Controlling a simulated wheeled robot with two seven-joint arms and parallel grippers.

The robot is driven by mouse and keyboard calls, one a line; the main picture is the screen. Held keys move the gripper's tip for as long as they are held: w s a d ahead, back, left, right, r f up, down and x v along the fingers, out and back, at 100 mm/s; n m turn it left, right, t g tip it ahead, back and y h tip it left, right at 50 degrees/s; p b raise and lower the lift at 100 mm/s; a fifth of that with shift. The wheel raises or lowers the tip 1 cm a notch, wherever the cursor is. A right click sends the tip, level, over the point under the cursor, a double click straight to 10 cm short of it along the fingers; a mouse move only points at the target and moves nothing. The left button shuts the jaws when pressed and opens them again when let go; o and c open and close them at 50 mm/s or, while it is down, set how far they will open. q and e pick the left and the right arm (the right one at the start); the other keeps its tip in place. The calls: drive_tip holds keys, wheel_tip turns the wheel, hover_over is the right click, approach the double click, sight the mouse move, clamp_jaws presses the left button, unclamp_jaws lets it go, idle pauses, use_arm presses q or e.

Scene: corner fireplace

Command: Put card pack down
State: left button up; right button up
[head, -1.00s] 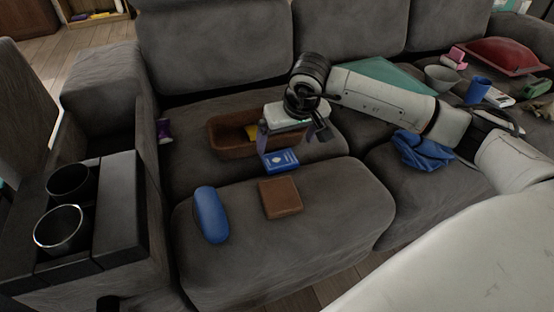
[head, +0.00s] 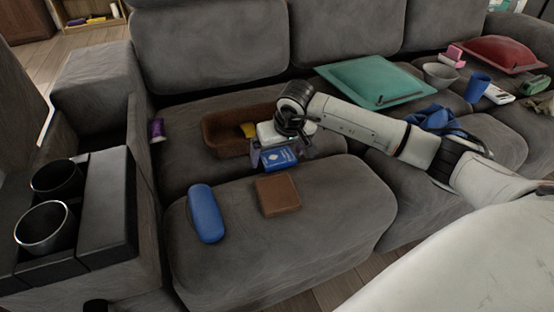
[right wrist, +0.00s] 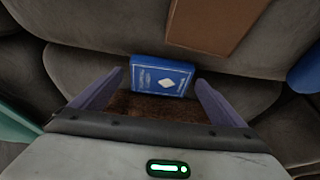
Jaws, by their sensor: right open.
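The blue card pack (head: 279,160) with a white diamond on its face is on the grey sofa seat, in front of the brown basket (head: 222,146). In the right wrist view the card pack (right wrist: 150,72) shows between and just beyond my two fingertips. My right gripper (head: 281,152) is open, with a finger on either side of the pack; I cannot tell whether they touch it. Part of the pack's far side is hidden by the gripper. My left gripper is not in view.
A brown square item (head: 278,195) and a blue rounded case (head: 206,213) lie nearer on the seat. A yellow item (head: 248,131) is in the basket. A teal cushion (head: 375,82) and blue cloth (head: 432,118) lie right. Cup holders (head: 45,226) stand left.

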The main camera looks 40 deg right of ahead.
sight(278, 158)
drive_tip(key=c, duration=1.3)
drive_tip(key=shift+r, duration=0.4)
wheel_tip(278, 158, up, 9)
drive_tip(key=p, duration=0.3)
drive_tip(key=s+a+r+n+y, duration=0.1)
drive_tip(key=s+a+r, duration=0.3)
drive_tip(key=s+a, duration=0.3)
drive_tip(key=s+a+r+n, duration=0.2)
drive_tip(key=s+a+r, duration=0.1)
drive_tip(key=s+a, duration=0.4)
use_arm(q)
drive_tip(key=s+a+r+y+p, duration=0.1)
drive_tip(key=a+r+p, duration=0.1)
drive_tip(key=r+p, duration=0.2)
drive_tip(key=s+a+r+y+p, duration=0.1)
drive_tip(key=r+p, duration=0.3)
drive_tip(key=p, duration=0.7)
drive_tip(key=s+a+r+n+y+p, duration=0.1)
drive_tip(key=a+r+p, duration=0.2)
drive_tip(key=p, duration=0.5)
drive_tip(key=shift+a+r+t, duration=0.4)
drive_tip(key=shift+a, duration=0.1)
use_arm(e)
drive_tip(key=r, duration=1.5)
drive_tip(key=w+r, duration=0.1)
drive_tip(key=r, duration=0.7)
drive_tip(key=shift+a+r, duration=0.2)
drive_tip(key=shift+a, duration=0.1)
